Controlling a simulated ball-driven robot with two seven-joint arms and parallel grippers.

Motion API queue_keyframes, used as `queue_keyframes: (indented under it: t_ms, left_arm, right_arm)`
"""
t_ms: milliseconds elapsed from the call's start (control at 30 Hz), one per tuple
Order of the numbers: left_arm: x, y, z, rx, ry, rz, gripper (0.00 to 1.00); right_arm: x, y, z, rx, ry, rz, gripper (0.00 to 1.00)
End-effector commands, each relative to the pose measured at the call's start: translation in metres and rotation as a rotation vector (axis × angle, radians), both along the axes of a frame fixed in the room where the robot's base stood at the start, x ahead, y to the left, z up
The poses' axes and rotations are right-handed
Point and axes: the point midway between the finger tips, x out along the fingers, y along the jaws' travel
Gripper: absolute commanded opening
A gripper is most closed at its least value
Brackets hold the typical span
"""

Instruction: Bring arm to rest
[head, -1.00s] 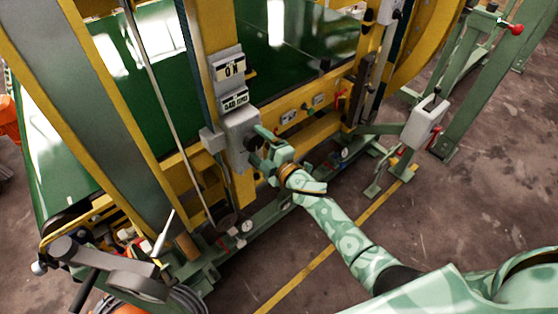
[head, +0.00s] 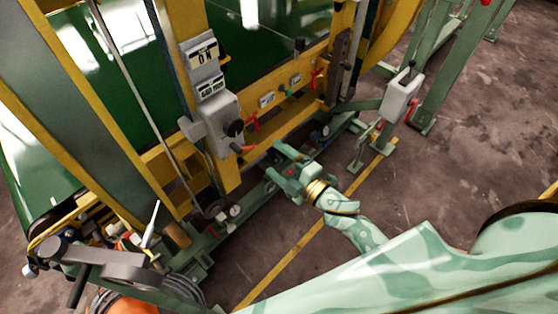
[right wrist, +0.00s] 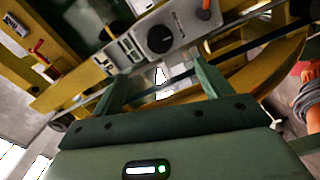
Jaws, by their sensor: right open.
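My right gripper (head: 282,166) is open and empty in the head view, in front of the yellow machine frame and below and right of the grey control box (head: 217,120). It is apart from the box. In the right wrist view the two fingers (right wrist: 157,90) are spread, with the control box and its black round knob (right wrist: 160,39) beyond them. The box has a black knob and an orange-tipped lever (head: 241,148) in the head view. My left gripper is not in view.
The yellow machine frame (head: 152,160) stands close on the left with a green belt (head: 262,27). A light grey box on a green post (head: 401,96) stands at right. A grey arm with a handle (head: 115,262) is at lower left. Bare floor (head: 460,140) is free at right.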

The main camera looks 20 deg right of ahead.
Motion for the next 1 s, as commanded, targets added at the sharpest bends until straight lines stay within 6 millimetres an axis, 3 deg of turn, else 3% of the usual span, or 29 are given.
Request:
queue_keyframes:
  t_ms: [367,467,567,600,667,800,900,1000]
  left_arm:
    - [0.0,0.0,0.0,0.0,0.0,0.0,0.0]
    - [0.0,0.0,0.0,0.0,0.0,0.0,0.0]
    - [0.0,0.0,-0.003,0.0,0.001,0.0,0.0]
    - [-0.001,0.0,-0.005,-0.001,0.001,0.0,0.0]
    - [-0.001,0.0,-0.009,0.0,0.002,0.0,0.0]
    - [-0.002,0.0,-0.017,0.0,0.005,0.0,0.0]
    - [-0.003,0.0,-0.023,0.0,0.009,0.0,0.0]
    - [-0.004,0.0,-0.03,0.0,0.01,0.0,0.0]
  right_arm:
    - [0.002,-0.006,-0.008,0.055,0.053,-0.035,0.78]
    - [-0.005,-0.023,-0.055,0.155,0.214,-0.122,0.78]
    - [-0.03,-0.041,-0.131,0.271,0.44,-0.248,0.78]
    - [-0.046,-0.048,-0.164,0.315,0.536,-0.304,0.78]
    - [-0.075,-0.056,-0.211,0.374,0.677,-0.393,0.78]
    - [-0.164,-0.071,-0.307,0.473,0.979,-0.603,0.78]
    - [-0.237,-0.076,-0.359,0.515,1.172,-0.753,0.78]
    - [-0.308,-0.078,-0.394,0.532,1.332,-0.883,0.78]
